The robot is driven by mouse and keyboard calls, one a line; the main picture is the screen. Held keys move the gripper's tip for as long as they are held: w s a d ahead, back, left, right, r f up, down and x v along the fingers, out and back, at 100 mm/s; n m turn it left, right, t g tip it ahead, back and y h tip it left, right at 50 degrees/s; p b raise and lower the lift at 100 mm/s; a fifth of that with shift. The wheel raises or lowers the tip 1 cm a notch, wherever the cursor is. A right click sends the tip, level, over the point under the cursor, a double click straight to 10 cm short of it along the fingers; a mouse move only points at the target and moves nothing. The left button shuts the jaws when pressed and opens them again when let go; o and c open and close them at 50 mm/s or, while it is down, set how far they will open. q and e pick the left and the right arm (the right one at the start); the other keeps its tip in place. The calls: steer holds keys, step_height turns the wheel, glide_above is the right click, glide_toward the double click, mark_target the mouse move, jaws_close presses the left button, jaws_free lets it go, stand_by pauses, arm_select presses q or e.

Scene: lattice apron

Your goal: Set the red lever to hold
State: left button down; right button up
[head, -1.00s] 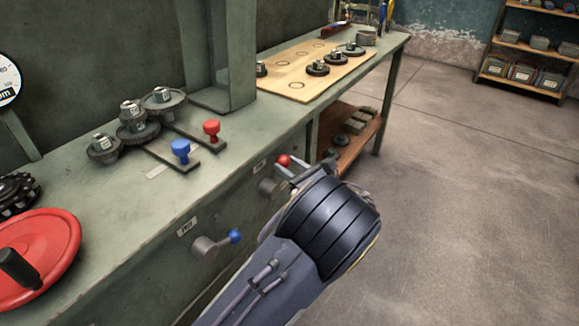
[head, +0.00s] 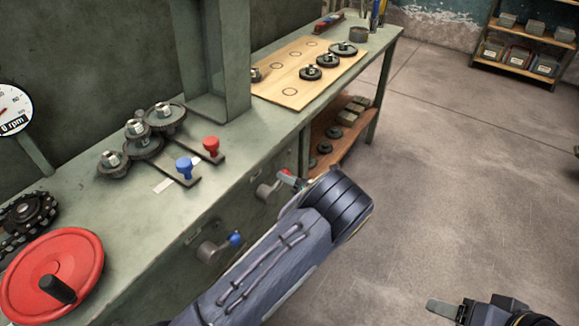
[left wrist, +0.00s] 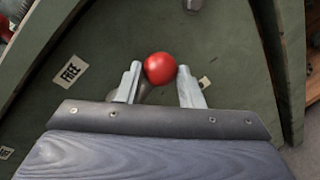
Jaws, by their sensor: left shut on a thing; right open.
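The red lever has a grey pivot (head: 265,192) on the bench's front panel and a red ball knob (head: 286,175). My left gripper (head: 294,181) is at the knob, its fingers partly hidden by my arm. In the left wrist view, the red knob (left wrist: 159,68) sits between the two fingertips of my left gripper (left wrist: 157,82), which is shut on it. A FREE label (left wrist: 68,72) lies left of the knob. Another label (left wrist: 205,82) is mostly hidden behind the right finger, its text unreadable. My right gripper (head: 470,310) is open and empty at the lower right.
A blue lever (head: 234,239) sits on the same panel, left of the red one. Red (head: 211,146) and blue (head: 184,167) knobs, gears (head: 140,140) and a red handwheel (head: 55,272) are on the bench top. The floor to the right is clear.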

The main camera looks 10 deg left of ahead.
arm_select(q)
steer(key=shift+s+f+m+g+p, duration=0.15)
steer(key=shift+f+m+g, duration=0.25)
steer(key=shift+f+m, duration=0.85)
steer(key=shift+w+f+m+g+p, duration=0.15)
steer(key=shift+f+m+g, duration=0.25)
steer(key=shift+f+m, duration=0.8)
steer(key=shift+s+r+m, duration=0.15)
steer(key=shift+r+m, duration=0.1)
steer(key=shift+m, duration=0.1)
steer(key=c, duration=1)
jaws_free()
steer(key=shift+d, duration=0.1)
steer(key=v, duration=0.7)
steer(key=shift+d, duration=0.35)
steer(key=shift+s+r, duration=0.1)
